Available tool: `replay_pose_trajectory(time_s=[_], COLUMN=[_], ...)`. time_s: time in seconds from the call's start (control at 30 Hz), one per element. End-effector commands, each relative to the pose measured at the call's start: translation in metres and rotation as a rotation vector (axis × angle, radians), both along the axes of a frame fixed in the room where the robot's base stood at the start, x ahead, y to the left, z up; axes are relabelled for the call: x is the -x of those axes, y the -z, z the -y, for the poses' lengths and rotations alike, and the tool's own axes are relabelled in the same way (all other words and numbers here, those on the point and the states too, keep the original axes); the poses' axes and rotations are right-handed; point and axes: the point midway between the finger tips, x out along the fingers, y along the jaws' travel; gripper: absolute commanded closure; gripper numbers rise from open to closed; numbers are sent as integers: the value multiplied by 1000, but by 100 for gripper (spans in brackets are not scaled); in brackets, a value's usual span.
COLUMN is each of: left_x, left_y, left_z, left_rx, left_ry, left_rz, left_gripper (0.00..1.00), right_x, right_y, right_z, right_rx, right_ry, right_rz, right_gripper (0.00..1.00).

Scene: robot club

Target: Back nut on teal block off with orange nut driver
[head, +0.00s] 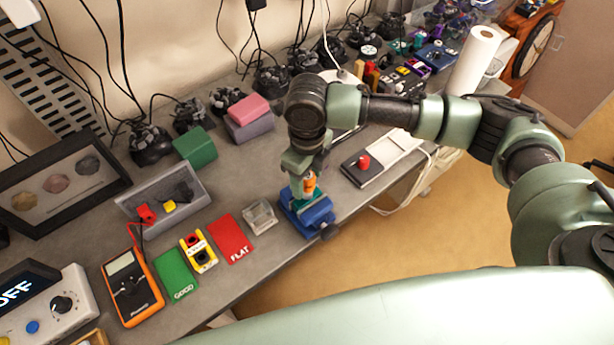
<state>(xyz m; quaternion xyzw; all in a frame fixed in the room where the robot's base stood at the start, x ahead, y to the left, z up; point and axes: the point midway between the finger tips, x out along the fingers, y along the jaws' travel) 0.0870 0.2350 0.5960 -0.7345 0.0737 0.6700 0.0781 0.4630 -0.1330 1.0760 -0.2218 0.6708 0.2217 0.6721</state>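My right gripper (302,172) points down over the blue vise (318,215) near the bench's front edge. It is shut on the orange nut driver (309,184), whose orange and white handle shows upright between the fingers. The teal block (296,203) sits in the vise, just below the driver. The driver's tip and the nut are hidden or too small to see, so I cannot tell whether they touch. My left gripper is not in view.
Left of the vise are a small clear tray (260,216), a red FLAT mat (230,239), a yellow device (199,251), a green GOOD mat (176,276) and an orange multimeter (131,287). A pad with a red knob (363,162) lies right.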

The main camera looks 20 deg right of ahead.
Motion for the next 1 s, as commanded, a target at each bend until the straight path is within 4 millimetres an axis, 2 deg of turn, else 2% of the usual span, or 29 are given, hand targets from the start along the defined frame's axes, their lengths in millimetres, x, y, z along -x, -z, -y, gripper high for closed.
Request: replay_pose_trajectory(time_s=[0.07, 0.17, 0.63, 0.77, 0.97, 1.0], left_x=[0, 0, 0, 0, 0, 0], left_y=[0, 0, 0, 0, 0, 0], left_z=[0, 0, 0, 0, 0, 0], left_rx=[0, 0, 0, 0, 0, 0], left_ry=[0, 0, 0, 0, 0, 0], left_rz=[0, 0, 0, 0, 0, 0], left_gripper=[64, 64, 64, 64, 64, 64], right_x=[0, 1, 1, 0, 0, 0], right_y=[0, 1, 1, 0, 0, 0], right_z=[0, 0, 0, 0, 0, 0], right_rx=[0, 0, 0, -1, -1, -1], right_ry=[23, 146, 983, 1091, 1103, 1103], right_rz=[-1, -2, -3, -1, -1, -1], right_gripper=[45, 45, 45, 45, 45, 51])
